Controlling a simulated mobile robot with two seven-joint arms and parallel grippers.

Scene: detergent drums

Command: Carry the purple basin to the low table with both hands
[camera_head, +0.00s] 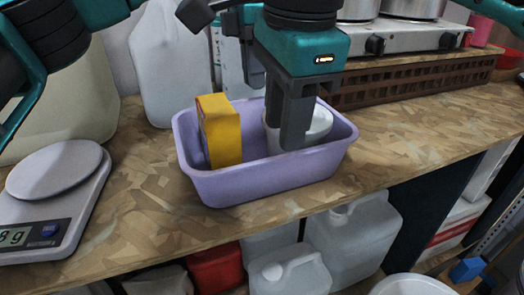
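The purple basin (268,183) stands upright on the wooden worktop. It holds a yellow box (222,132) at its left and a white round container (318,124) at its right. I cannot tell whether that finger touches anything. I do not recognise the low table here.
A digital scale (48,213) stands at the left. A white jug (170,70) is behind the basin. A brown slatted crate (415,82) and a stove (400,42) are at the back right. Several jugs stand below the worktop. Bare worktop (420,130) lies right of the basin.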

